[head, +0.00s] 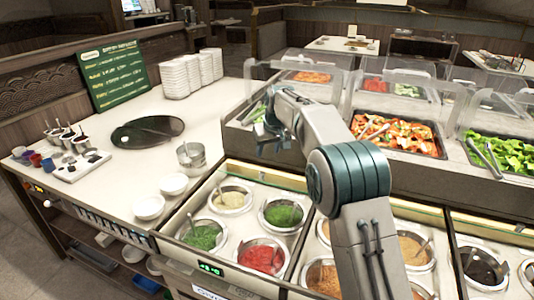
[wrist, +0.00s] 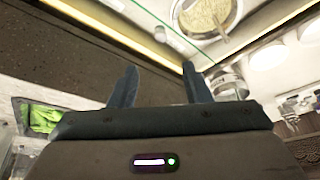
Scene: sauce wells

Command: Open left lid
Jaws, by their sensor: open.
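The left sauce well (head: 189,228) holds a green sauce (head: 207,235), a red sauce (head: 262,258), a pale sauce (head: 231,199) and a darker green one (head: 283,214) in round steel pots. A pale strip (head: 270,176) runs along its back edge. Its lid is clear glass, hard to make out, and I cannot tell how it sits. My gripper (wrist: 160,67) is open and empty in the wrist view, with two dark fingers apart. A thin green glass edge (wrist: 247,24) and a pale sauce pot show beyond the fingers. In the head view my gripper hangs above and behind the left well.
White bowls (head: 149,207) and a steel pot (head: 191,157) stand left of the well. Salad trays (head: 397,136) under clear guards (head: 400,97) lie behind and right. Stacked white dishes (head: 181,77) and a green menu board (head: 113,75) stand at the back left.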

